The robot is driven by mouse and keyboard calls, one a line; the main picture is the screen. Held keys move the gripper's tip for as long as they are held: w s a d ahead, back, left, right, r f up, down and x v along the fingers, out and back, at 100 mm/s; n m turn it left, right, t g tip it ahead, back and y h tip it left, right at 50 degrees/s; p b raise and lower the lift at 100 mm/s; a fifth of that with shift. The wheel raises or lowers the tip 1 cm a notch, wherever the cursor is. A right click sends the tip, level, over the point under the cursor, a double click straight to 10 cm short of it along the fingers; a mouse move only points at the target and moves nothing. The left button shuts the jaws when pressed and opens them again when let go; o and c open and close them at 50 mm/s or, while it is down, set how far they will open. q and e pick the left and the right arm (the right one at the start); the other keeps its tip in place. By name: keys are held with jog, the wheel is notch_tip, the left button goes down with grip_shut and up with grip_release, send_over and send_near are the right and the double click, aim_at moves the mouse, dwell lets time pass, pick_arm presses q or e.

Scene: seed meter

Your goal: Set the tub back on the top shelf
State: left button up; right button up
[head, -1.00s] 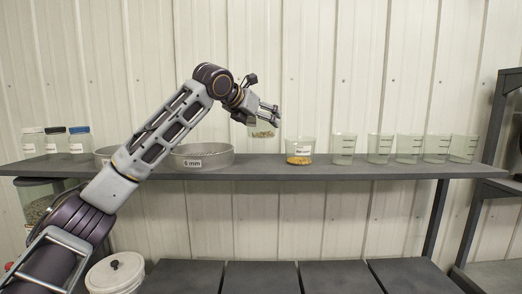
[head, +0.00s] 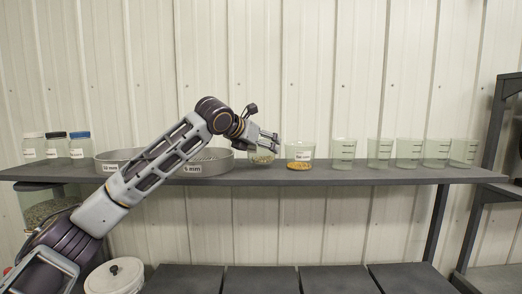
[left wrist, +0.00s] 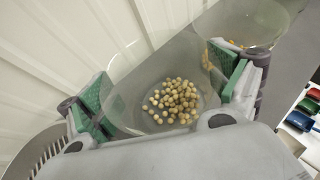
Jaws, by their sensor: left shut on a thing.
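The tub (head: 262,157) is a small clear container with pale round seeds at its bottom. In the head view it is at the shelf surface, just left of a clear tub of yellow grain. My left gripper (head: 268,143) is shut on it from above and behind the arm's wrist. In the left wrist view the tub (left wrist: 165,85) sits between the green finger pads, seeds visible inside. The top shelf (head: 345,174) is a dark grey board. Whether the tub's base touches the shelf is hard to tell. My right gripper is not in view.
The tub of yellow grain (head: 300,155) stands close on the right, with several empty clear beakers (head: 408,153) beyond it. Sieves (head: 208,163) stand close on the left. Capped jars (head: 54,146) are at the far left. A white lidded bucket (head: 115,276) is below.

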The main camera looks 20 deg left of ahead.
pick_arm(q)
jog(key=shift+f, duration=0.9)
jog(key=shift+f, duration=0.15)
jog(key=o, duration=0.8)
jog(key=shift+b+v, duration=1.45)
jog(key=shift+v, duration=4.65)
jog(key=shift+w, duration=0.1)
jog(key=shift+d, duration=0.1)
